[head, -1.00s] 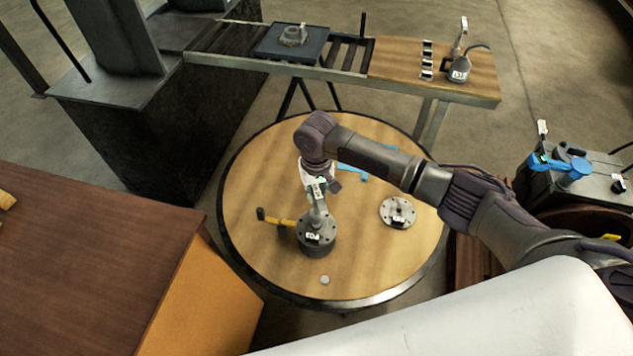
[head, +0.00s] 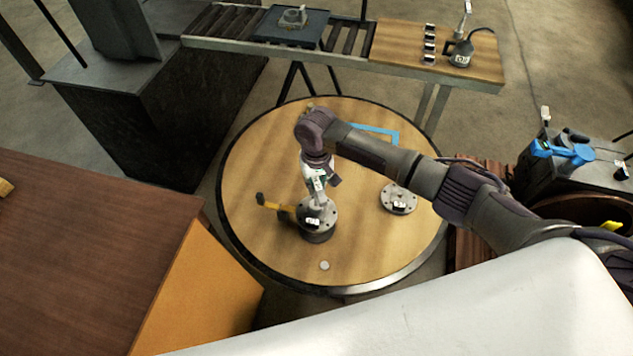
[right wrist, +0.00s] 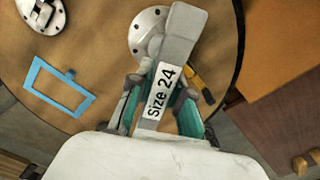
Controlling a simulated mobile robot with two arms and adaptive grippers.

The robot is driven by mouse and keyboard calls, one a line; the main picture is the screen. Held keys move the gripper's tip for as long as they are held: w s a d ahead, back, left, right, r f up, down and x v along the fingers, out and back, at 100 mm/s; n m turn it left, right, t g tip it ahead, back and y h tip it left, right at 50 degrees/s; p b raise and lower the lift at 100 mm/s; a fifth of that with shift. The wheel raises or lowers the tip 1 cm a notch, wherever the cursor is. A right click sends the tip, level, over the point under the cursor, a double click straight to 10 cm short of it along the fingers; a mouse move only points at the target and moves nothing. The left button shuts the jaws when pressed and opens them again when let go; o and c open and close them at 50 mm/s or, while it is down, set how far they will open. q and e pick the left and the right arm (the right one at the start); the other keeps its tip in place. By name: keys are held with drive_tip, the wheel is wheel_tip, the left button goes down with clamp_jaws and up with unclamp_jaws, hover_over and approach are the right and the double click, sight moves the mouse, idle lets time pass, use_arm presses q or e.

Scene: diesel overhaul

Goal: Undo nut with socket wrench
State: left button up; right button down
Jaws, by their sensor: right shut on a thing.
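My right gripper (head: 318,187) is shut on the grey socket wrench (right wrist: 178,38), whose white label in the right wrist view reads "Size 24". The gripper points down over a round, flanged metal part (head: 317,230) on the round wooden table. The flange with its bolt holes also shows behind the wrench in the right wrist view (right wrist: 143,28). The wrench hides the middle of the flange, so I cannot see the nut or tell whether the socket sits on it. My left gripper is not in view.
A yellow-handled tool (head: 278,207) lies beside the flanged part. A second flanged disc (head: 398,199), a blue frame (head: 393,136) and a small round piece (head: 324,266) lie on the round table (head: 260,165). A brown cabinet (head: 90,225) stands close at left.

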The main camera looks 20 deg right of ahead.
drive_tip(key=shift+r+n, duration=0.15)
drive_tip(key=shift+n, duration=0.85)
drive_tip(key=n+p, duration=0.1)
drive_tip(key=n, duration=0.7)
drive_tip(key=shift+n, duration=0.3)
drive_tip(key=n, duration=0.5)
drive_tip(key=n+b, duration=0.1)
drive_tip(key=n, duration=0.4)
drive_tip(key=shift+n, duration=0.4)
drive_tip(key=n, duration=0.3)
drive_tip(key=shift+n+b, duration=0.3)
drive_tip(key=n+b, duration=0.1)
drive_tip(key=n, duration=0.7)
drive_tip(key=shift+r, duration=0.1)
